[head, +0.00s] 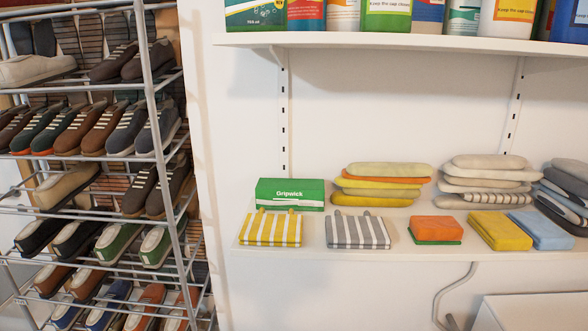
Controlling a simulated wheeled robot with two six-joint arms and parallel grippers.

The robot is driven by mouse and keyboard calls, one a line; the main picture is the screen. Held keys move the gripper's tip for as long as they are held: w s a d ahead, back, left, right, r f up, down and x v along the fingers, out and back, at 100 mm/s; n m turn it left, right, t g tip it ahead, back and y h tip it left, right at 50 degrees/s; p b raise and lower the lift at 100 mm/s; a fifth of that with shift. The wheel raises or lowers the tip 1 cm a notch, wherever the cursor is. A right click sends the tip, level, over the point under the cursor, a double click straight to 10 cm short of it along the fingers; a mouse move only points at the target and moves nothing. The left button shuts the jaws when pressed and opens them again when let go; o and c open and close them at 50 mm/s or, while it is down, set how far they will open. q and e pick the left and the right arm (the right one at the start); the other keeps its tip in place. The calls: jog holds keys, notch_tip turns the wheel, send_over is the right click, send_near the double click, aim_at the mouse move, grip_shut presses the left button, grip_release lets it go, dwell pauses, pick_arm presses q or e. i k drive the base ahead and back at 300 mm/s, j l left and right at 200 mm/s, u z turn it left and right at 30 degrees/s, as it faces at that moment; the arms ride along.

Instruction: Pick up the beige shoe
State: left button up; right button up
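A beige shoe (67,187) sits on a middle tier of the wire shoe rack (151,75) at the left. It lies to the left of a pair of dark brown shoes, with a gap between. Another pale, cream-beige shoe (35,70) sits on a higher tier at the left edge, and its left end is cut off by the frame. The rack's front post stands to the right of both shoes. Neither of my grippers shows in the head view.
Other tiers hold several brown, dark, green and orange shoes (97,131). To the right, a white wall shelf (320,258) holds folded cloths, sponges and a green box (290,194). Bottles stand on the upper shelf (400,42). A pale surface (535,312) fills the lower right corner.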

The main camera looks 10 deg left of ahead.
aim_at(58, 189)
jog(key=u, duration=1.55)
jog(key=i+j+z, duration=0.1)
jog(key=j+z, duration=0.15)
jog(key=z, duration=0.2)
jog(key=j+z, duration=0.3)
jog(key=z, duration=0.15)
jog(key=i+j, duration=0.05)
